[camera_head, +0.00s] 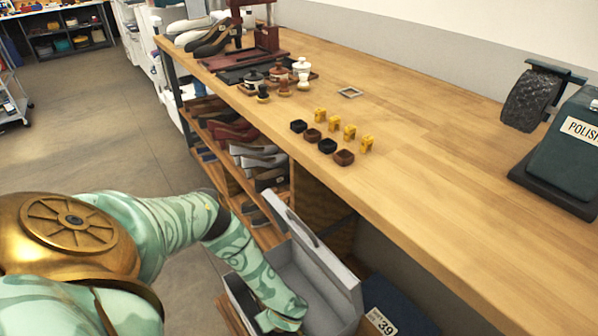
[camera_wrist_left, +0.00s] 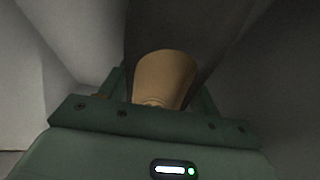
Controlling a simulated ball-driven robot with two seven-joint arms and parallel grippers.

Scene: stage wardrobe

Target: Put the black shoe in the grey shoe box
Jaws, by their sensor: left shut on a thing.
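The grey shoe box (camera_head: 295,278) stands open below the front edge of the workbench, with its grey lid or back panel (camera_head: 318,248) raised behind it. My left arm reaches down into the box. My left gripper (camera_wrist_left: 158,95) is shut on the black shoe (camera_wrist_left: 145,28), whose tan inner sole (camera_wrist_left: 165,75) shows between the jaws. Pale grey box walls (camera_wrist_left: 30,60) surround it in the wrist view. In the head view the shoe and fingertips are hidden by my arm and the box. Whether the shoe touches the box floor cannot be told. My right gripper is not in view.
The wooden workbench (camera_head: 430,190) runs above the box, with small dark tins (camera_head: 328,146), yellow pieces (camera_head: 335,122) and a polisher (camera_head: 565,150) on it. Shelves of shoes (camera_head: 235,140) lie beneath. A dark blue box (camera_head: 395,305) labelled 39 is beside the grey box.

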